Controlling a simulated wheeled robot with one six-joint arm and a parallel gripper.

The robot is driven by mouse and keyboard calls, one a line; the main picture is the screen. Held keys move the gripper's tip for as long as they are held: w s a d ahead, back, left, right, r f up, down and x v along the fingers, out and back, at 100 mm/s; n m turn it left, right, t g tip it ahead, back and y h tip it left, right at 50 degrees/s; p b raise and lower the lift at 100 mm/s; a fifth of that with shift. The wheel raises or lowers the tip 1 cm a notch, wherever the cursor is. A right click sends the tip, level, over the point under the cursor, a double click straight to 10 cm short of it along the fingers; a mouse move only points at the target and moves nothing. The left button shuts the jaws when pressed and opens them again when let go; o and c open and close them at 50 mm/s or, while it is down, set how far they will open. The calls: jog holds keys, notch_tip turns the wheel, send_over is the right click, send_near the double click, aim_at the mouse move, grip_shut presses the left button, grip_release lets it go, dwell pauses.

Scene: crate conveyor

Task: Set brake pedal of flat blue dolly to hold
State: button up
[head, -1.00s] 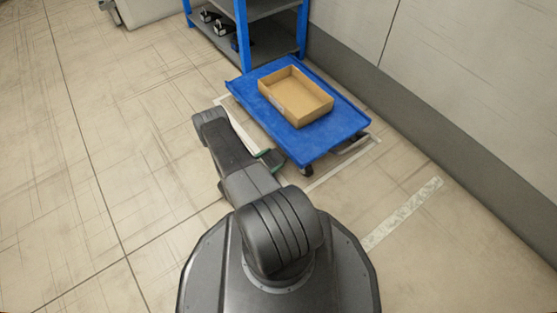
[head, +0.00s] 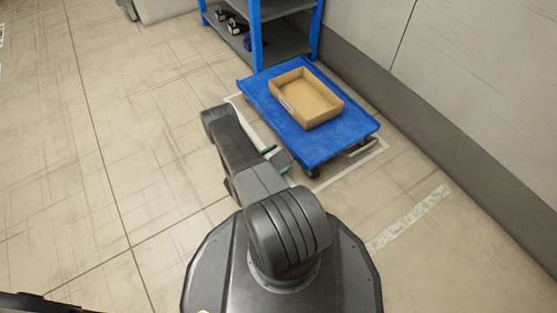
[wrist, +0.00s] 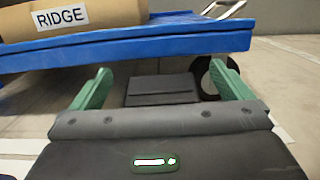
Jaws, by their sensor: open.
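The flat blue dolly (head: 345,132) stands beside the wall, with an open cardboard box on its deck. Its deck edge (wrist: 150,52) crosses the upper part of the wrist view. A dark, flat pedal-like block (wrist: 160,90) shows below that edge, between my fingers as seen from the wrist; I cannot tell whether it is set to hold. My gripper (wrist: 160,88) is open with its green fingers apart and nothing held. In the head view my gripper (head: 279,159) is low at the dolly's near left side, and the pedal cannot be made out there.
The cardboard box (head: 334,101) carries a label reading RIDGE in the wrist view. A dark caster wheel (wrist: 212,76) is near the right finger. A blue-framed shelf (head: 256,35) stands behind the dolly, and the wall (head: 440,135) runs along its right. Floor at left is clear.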

aim_at(278, 162)
notch_tip(278, 162, up, 9)
jog(key=p, duration=0.3)
jog(key=shift+f, duration=0.15)
jog(key=shift+f, duration=0.1)
